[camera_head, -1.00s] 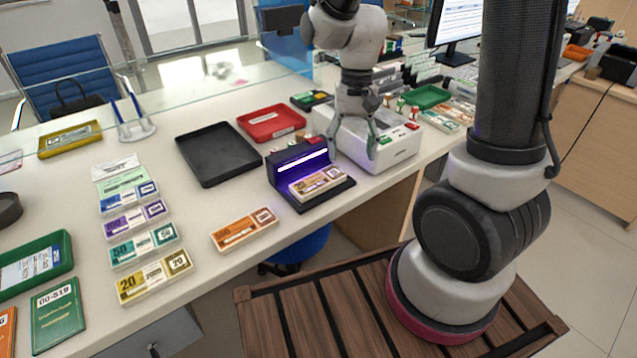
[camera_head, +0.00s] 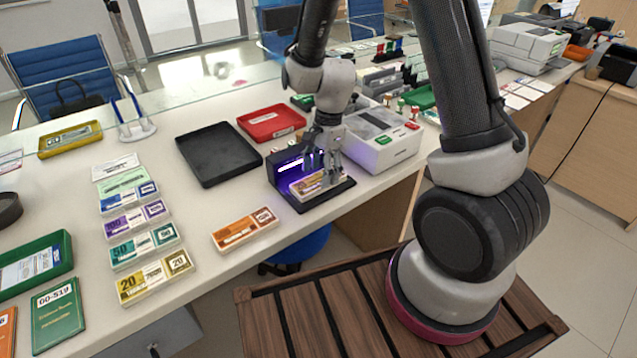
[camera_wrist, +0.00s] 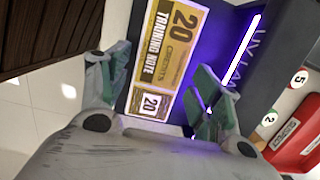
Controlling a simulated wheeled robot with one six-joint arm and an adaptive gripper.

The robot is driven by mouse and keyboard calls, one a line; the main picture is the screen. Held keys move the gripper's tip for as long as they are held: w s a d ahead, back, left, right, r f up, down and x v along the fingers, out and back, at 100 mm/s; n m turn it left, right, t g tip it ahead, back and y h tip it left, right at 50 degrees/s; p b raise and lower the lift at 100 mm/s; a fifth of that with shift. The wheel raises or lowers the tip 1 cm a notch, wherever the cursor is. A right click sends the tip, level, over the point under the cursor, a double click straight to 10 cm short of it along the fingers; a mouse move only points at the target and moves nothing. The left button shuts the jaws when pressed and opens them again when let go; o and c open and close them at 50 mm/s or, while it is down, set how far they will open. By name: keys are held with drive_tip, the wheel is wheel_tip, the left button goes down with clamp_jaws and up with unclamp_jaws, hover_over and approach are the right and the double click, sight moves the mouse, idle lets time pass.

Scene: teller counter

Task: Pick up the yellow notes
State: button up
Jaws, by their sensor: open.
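A yellow 20 note bundle (camera_wrist: 164,58) lies on the black UV lamp stand (camera_head: 328,198) under the purple light. It also shows in the head view (camera_head: 312,188), partly hidden by my gripper. My gripper (camera_head: 323,176) is open over it; in the wrist view my gripper (camera_wrist: 156,85) has one finger at each long side of the bundle. I cannot tell whether the fingers touch it. Another yellow 20 note bundle (camera_head: 155,277) lies at the front of the note column on the counter, away from my gripper.
An orange bundle (camera_head: 245,229) lies left of the lamp near the counter's front edge. A black tray (camera_head: 218,153) and a red tray (camera_head: 271,122) stand behind. A white machine (camera_head: 372,140) stands close on the right. Teal, purple and blue bundles line the left.

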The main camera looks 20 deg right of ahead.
wheel_tip(320, 180, down, 2)
drive_tip(key=shift+a+f, duration=0.1)
drive_tip(key=shift+a, duration=0.05)
drive_tip(key=shift+c, duration=0.4)
drive_tip(key=c, duration=0.8)
